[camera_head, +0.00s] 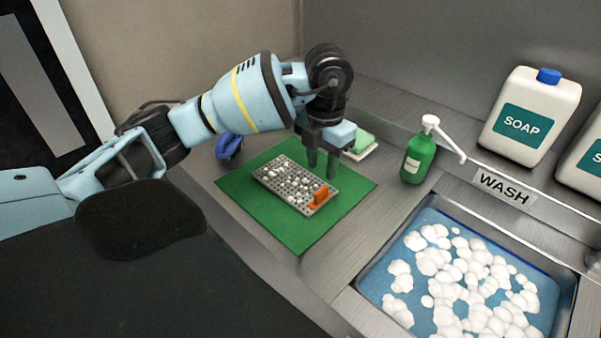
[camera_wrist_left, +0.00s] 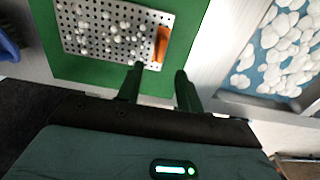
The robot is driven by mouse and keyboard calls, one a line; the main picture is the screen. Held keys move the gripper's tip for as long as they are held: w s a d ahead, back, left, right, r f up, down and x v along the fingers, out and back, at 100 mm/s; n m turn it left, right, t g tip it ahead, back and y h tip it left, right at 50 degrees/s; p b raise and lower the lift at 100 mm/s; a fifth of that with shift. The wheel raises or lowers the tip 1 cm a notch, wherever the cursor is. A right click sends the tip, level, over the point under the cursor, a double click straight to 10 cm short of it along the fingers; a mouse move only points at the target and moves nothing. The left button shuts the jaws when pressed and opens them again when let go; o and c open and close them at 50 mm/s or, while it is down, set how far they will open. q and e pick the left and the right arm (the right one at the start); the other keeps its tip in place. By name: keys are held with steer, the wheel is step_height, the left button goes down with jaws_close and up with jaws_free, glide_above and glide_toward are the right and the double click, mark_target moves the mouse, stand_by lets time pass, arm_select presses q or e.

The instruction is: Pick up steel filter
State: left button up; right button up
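The steel filter (camera_head: 285,184) is a flat, perforated grey plate with an orange handle (camera_head: 320,196) at its right end and white foam bits on it. It lies on a green mat (camera_head: 300,236). My left gripper (camera_head: 321,165) hangs pointing down above the mat, just behind the handle end of the filter. In the left wrist view the filter (camera_wrist_left: 98,42) is at the top and its orange handle (camera_wrist_left: 161,45) lies ahead of the two fingers (camera_wrist_left: 160,88). The fingers are apart with nothing between them. My right gripper is not in view.
A sink (camera_head: 357,288) with foamy blue water is at the lower right. A green soap pump bottle (camera_head: 418,158), a green sponge (camera_head: 362,142) and a white soap jug (camera_head: 533,92) stand behind. A blue object (camera_head: 229,147) is left of the mat.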

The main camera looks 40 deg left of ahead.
mark_target(321, 190)
arm_select(q)
steer(key=shift+f, duration=1.75)
step_height(321, 190, down, 4)
steer(key=shift+w+f, duration=0.15)
steer(key=shift+f, duration=0.05)
jaws_close()
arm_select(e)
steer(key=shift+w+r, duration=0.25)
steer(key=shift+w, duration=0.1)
